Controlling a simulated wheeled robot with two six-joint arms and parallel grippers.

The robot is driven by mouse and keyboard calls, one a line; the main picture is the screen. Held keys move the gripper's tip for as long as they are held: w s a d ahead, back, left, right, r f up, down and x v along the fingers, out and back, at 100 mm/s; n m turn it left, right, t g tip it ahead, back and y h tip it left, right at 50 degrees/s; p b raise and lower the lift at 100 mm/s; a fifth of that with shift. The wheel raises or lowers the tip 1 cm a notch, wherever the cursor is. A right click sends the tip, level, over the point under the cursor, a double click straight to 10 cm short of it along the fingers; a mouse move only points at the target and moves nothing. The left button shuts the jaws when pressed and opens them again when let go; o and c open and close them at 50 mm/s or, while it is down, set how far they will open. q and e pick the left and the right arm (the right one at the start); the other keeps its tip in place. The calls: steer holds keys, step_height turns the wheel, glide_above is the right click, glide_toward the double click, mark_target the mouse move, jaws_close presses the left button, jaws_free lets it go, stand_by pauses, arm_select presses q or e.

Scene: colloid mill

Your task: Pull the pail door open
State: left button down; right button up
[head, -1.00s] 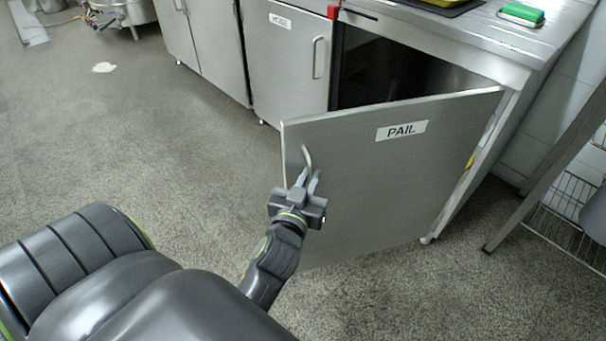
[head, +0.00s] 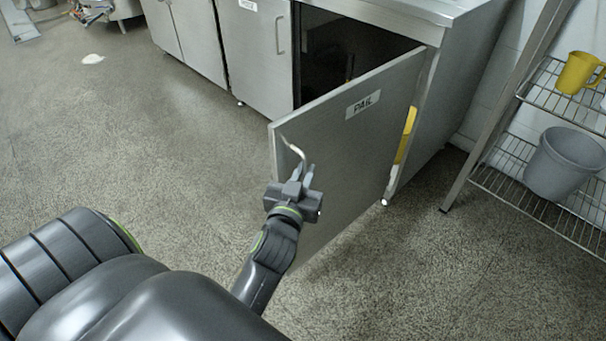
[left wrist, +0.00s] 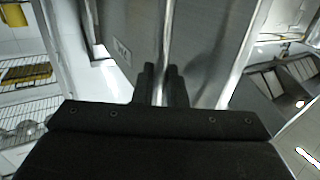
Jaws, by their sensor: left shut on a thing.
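The pail door (head: 345,150) is a steel panel with a PAIL label (head: 363,104), standing wide open from the cabinet, hinged on its right side. My left gripper (head: 304,177) is shut on the door's bar handle (head: 293,150) near the door's free edge. In the left wrist view the two fingers (left wrist: 160,85) close around the handle bar (left wrist: 166,50), with the door (left wrist: 205,50) behind it. The cabinet opening (head: 345,48) is dark inside, and its contents are hard to make out. My right gripper is not in view.
A neighbouring steel door (head: 255,60) is shut on the left. A wire rack (head: 500,190) at the right holds a grey bucket (head: 563,163) and a yellow jug (head: 577,72).

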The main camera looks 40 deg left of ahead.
arm_select(q)
steer(key=shift+d+r, duration=0.1)
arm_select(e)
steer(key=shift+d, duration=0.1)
arm_select(q)
steer(key=c, duration=1.6)
jaws_free()
steer(key=shift+w, duration=0.15)
